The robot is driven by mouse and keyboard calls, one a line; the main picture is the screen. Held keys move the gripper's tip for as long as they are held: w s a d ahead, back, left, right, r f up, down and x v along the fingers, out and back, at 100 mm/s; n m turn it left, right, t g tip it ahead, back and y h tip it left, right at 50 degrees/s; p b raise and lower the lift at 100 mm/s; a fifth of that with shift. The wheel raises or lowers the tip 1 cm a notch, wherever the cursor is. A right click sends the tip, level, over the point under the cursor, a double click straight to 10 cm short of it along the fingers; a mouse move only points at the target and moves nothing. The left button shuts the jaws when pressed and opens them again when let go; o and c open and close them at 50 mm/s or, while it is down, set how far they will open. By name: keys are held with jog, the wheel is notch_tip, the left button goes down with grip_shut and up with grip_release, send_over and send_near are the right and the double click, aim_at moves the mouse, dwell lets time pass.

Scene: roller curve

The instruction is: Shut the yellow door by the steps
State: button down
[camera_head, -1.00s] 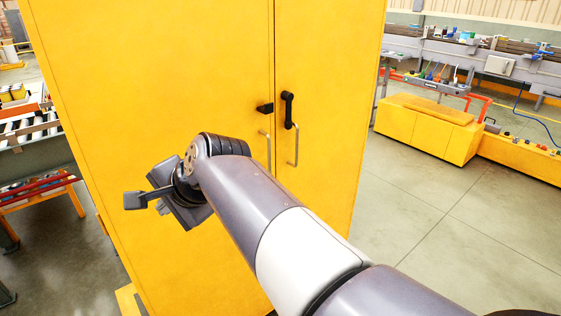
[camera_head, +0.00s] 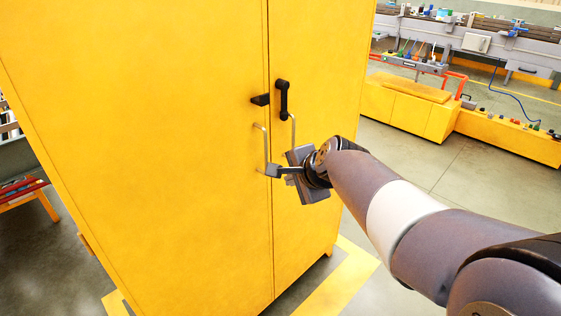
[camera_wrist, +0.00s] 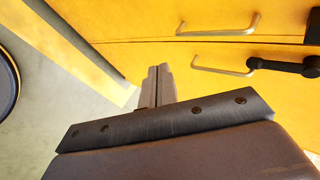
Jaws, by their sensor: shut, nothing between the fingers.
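A tall yellow cabinet has a left door (camera_head: 150,140) and a right door (camera_head: 310,100), with a narrow seam between them. The doors look flush or nearly so; a small gap cannot be ruled out. Each door has a metal pull bar, the left one (camera_head: 265,143) close to my gripper. A black handle (camera_head: 283,97) sits on the right door and a black catch (camera_head: 260,100) on the left. My gripper (camera_head: 272,170) is shut and empty, in front of the seam at the bars' lower ends. Contact cannot be told. Its closed fingers (camera_wrist: 157,86) show in the wrist view.
Low yellow cabinets (camera_head: 410,108) and a grey workbench (camera_head: 460,38) stand at the back right. A rack with red bars (camera_head: 22,187) is at the left edge. Grey floor (camera_head: 480,185) lies open to the right. No steps can be made out.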

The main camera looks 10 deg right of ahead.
jog(key=w, duration=0.2)
jog(key=w+a+p, duration=0.1)
jog(key=shift+w+a, duration=0.2)
jog(key=shift+w, duration=0.2)
jog(key=n+g+y, duration=0.1)
jog(key=n+y, duration=0.2)
jog(key=n, duration=0.1)
send_near(250, 143)
jog(key=x, duration=0.7)
jog(key=shift+s+d+f, duration=0.1)
jog(key=shift+d+f, duration=0.05)
jog(key=shift+f, duration=0.2)
jog(key=shift+r+p, duration=0.15)
jog(key=shift+p, duration=0.15)
jog(key=shift+r, duration=0.1)
